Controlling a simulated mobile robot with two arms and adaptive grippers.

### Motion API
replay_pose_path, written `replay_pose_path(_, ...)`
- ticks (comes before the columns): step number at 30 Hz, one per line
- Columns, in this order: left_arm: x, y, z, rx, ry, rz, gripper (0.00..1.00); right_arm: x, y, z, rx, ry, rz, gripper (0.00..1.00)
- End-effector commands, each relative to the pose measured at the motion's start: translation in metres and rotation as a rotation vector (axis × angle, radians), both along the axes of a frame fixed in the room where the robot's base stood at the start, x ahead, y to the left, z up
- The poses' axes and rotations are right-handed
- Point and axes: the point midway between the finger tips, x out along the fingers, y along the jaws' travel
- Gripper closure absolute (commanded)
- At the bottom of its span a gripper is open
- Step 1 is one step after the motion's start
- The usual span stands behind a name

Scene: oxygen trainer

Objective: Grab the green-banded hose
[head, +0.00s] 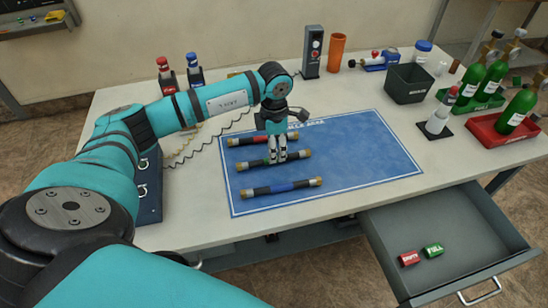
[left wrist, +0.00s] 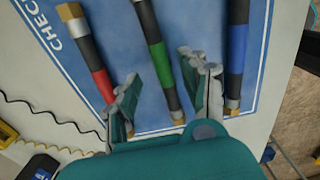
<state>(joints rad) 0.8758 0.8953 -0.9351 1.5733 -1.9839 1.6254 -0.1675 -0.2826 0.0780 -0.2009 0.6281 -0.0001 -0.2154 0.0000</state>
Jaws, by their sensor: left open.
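The green-banded hose (head: 252,164) is a dark tube with brass ends, lying on the blue mat (head: 370,160) between two similar hoses. My left gripper (head: 277,159) points down over its middle and hides part of it. In the left wrist view, the green-banded hose (left wrist: 157,56) runs between the two spread fingers of the left gripper (left wrist: 160,72). The gripper is open; whether a finger touches the hose cannot be told. My right gripper is not in view.
The red-banded hose (head: 254,140) lies behind and the blue-banded hose (head: 282,187) in front, both close by. An open drawer (head: 450,230) holds red and green tags. A dark bin (head: 407,83) and green cylinders stand right. The mat's right side is clear.

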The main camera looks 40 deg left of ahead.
Motion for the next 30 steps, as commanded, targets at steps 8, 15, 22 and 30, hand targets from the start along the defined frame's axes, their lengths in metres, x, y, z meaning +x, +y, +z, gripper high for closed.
replay_pose_path(8,-0.002,-0.001,-0.032,-0.001,0.002,0.0,0.56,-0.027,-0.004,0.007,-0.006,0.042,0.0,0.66)
replay_pose_path(15,-0.002,-0.001,-0.033,-0.001,0.001,0.0,0.57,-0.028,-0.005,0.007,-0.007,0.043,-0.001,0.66)
replay_pose_path(22,-0.002,-0.001,-0.033,-0.001,0.001,0.0,0.87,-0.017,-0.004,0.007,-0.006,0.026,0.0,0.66)
replay_pose_path(30,-0.002,-0.001,-0.032,-0.001,-0.001,0.0,1.0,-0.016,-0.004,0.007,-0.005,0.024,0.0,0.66)
